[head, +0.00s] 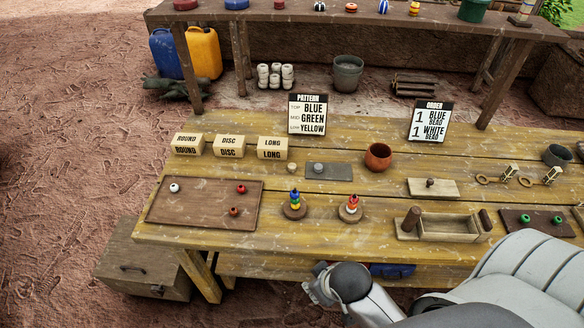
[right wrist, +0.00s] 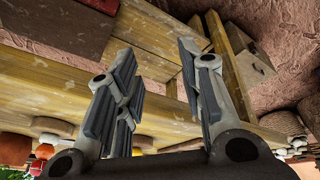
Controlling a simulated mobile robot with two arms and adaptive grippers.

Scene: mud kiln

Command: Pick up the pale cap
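A small pale cap-like piece (head: 293,167) sits on the yellow wooden table, just left of a dark grey mat (head: 343,172). A small grey round piece (head: 318,168) stands on that mat; which of the two is the pale cap is hard to tell at this size. My right gripper (head: 322,285) is low at the table's front edge, well apart from both pieces. In the right wrist view my right gripper (right wrist: 157,65) has its fingers spread with nothing between them. My left gripper is not in view.
A brown tray (head: 205,215) with several beads lies at the left. Two bead stacks (head: 295,206) (head: 350,208) stand between it and a wooden box (head: 445,228). A reddish pot (head: 378,156) stands right of the mat. Labelled blocks (head: 229,146) and signs (head: 307,114) stand behind.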

